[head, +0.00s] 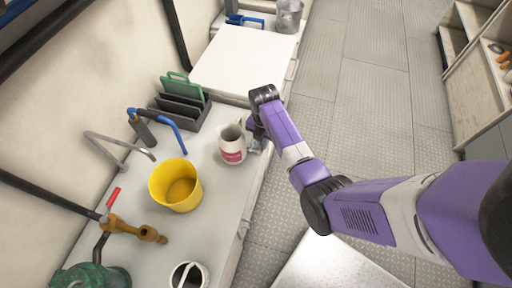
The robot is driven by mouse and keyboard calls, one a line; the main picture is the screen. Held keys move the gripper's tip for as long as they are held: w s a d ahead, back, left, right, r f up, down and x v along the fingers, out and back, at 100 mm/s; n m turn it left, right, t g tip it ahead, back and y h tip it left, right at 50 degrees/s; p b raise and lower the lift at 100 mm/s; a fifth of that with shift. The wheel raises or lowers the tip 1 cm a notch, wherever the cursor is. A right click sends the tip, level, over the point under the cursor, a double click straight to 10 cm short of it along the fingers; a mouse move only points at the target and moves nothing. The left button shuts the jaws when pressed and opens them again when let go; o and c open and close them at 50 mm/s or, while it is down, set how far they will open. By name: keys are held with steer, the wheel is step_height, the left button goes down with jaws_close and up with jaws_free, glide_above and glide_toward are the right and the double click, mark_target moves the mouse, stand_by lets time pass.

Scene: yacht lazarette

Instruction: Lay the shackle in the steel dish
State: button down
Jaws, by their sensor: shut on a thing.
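I cannot make out a shackle anywhere else. No steel dish shows clearly; it may be hidden or out of frame.
The worktop (214,197) also holds a yellow bucket (164,196), a dark rack with a green board (178,85), a brass valve (125,229) and a white pot (203,274). A metal bucket (289,17) stands at the back. A white panel (245,62) is bare.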

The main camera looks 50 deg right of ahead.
step_height(320, 180, up, 20)
steer(key=p, duration=0.4)
steer(key=shift+p, duration=0.4)
